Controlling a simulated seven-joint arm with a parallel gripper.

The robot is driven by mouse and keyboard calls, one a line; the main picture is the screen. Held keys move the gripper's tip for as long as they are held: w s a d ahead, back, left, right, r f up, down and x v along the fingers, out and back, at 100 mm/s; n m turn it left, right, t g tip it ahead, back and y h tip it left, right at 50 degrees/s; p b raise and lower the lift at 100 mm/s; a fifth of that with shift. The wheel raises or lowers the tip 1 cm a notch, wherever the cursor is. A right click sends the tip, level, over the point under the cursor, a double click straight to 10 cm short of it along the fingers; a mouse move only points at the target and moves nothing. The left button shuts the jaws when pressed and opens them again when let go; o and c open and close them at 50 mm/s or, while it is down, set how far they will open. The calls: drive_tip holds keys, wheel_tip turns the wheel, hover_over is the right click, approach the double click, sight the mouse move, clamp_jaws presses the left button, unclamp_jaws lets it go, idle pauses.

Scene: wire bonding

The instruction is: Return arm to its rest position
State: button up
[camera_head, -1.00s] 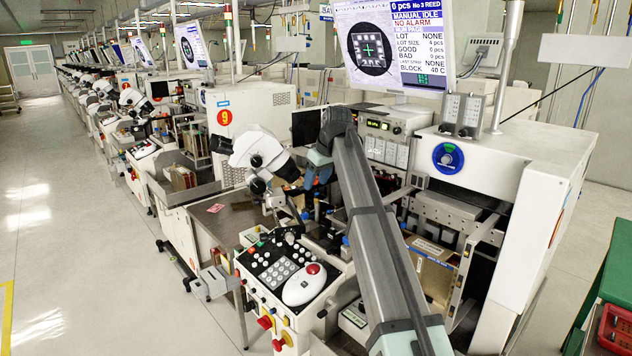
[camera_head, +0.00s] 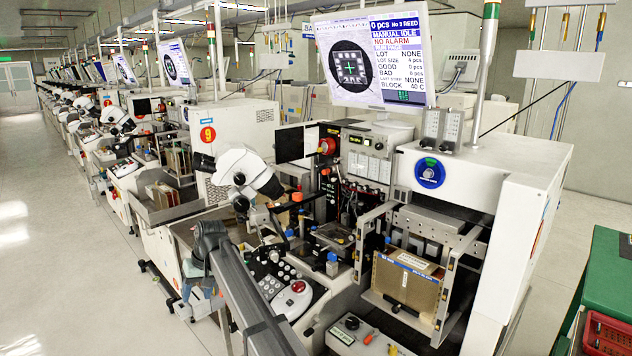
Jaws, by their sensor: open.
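My arm's grey forearm (camera_head: 250,300) runs from the bottom edge up and left to a dark elbow-like joint. My gripper (camera_head: 197,300) hangs below that joint at the front left corner of the wire bonder (camera_head: 535,175). It is small and partly blends with the white parts behind it. It is open, and I see nothing held in it. It is left of the control panel with the white mouse-like device (camera_head: 292,300).
A microscope (camera_head: 250,172) stands over the work area. A brown magazine (camera_head: 405,283) sits in the bonder's right bay. The monitor (camera_head: 370,57) reads MANUAL IDLE and NO ALARM. A green-topped cart (camera_head: 605,275) is at the right. The aisle floor (camera_head: 60,250) at the left is clear.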

drive_tip(key=s+a+f+m+t+y, duration=0.15)
drive_tip(key=s+a+f+m, duration=0.35)
drive_tip(key=f, duration=1)
drive_tip(key=s+a+f+m+y, duration=0.25)
drive_tip(key=s+a+f, duration=0.35)
drive_tip(key=f, duration=0.9)
drive_tip(key=s+d+f+g+h, duration=0.1)
drive_tip(key=s+d+f+h, duration=0.15)
drive_tip(key=d+f, duration=0.65)
drive_tip(key=s+d+f+g+h, duration=0.1)
drive_tip(key=s+d+f, duration=0.3)
drive_tip(key=d, duration=1.2)
drive_tip(key=s+d+f+g+h, duration=0.1)
drive_tip(key=s+d+f, duration=0.4)
drive_tip(key=d, duration=0.7)
drive_tip(key=s+d+f+g+h, duration=0.2)
drive_tip(key=s+d+g, duration=0.3)
drive_tip(key=s+d, duration=1.9)
drive_tip(key=shift+s+d+n+h, duration=0.2)
drive_tip(key=shift+s+n+h, duration=0.15)
drive_tip(key=shift+s+h, duration=0.45)
drive_tip(key=shift+s+f, duration=0.1)
